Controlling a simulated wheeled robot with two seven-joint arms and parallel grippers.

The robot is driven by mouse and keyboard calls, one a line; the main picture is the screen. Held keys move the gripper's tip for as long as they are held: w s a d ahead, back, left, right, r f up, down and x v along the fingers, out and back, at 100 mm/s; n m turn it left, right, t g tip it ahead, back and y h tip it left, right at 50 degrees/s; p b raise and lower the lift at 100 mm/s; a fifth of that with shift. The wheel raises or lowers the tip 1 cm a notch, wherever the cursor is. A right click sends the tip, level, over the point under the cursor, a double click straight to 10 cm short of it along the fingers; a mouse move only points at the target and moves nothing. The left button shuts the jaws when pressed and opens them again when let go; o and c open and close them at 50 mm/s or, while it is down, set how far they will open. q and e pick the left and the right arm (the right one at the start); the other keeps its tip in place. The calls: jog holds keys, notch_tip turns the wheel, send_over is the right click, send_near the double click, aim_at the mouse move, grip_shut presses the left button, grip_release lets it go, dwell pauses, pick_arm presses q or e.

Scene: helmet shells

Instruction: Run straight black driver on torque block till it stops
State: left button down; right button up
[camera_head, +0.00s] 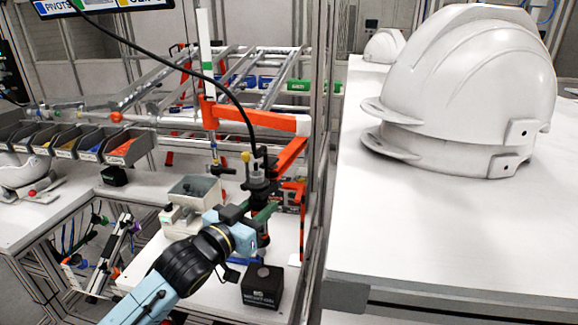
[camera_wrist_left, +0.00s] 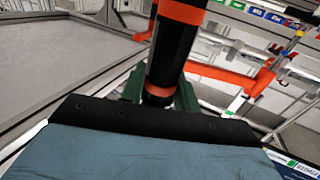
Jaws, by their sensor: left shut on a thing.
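The straight black driver (camera_head: 257,181) stands roughly upright beside the orange bracket, with a black cable rising from its top. My left gripper (camera_head: 262,214), with green fingers, is shut around its body. In the left wrist view, the black driver (camera_wrist_left: 176,52) with orange bands is between the green fingers (camera_wrist_left: 158,92). The torque block (camera_head: 262,289) is a black cube with pale lettering and a round spot on top. It sits on the white bench just below the driver. I cannot tell whether the driver's tip touches it. My right gripper is out of view.
A grey open box (camera_head: 194,188) stands left of the driver. Orange support arms (camera_head: 250,117) and a metal frame are behind. Parts bins (camera_head: 127,147) line the left bench. White helmet shells (camera_head: 465,85) are stacked on the right table (camera_head: 430,235), whose front is clear.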

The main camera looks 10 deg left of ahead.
aim_at(254, 197)
pick_arm(q)
jog(key=shift+f, duration=0.15)
jog(key=shift+f+b, duration=0.35)
jog(key=shift+f, duration=1)
dwell(1.3)
notch_tip(254, 197, up, 7)
jog(key=p, duration=0.6)
jog(key=shift+f, duration=0.3)
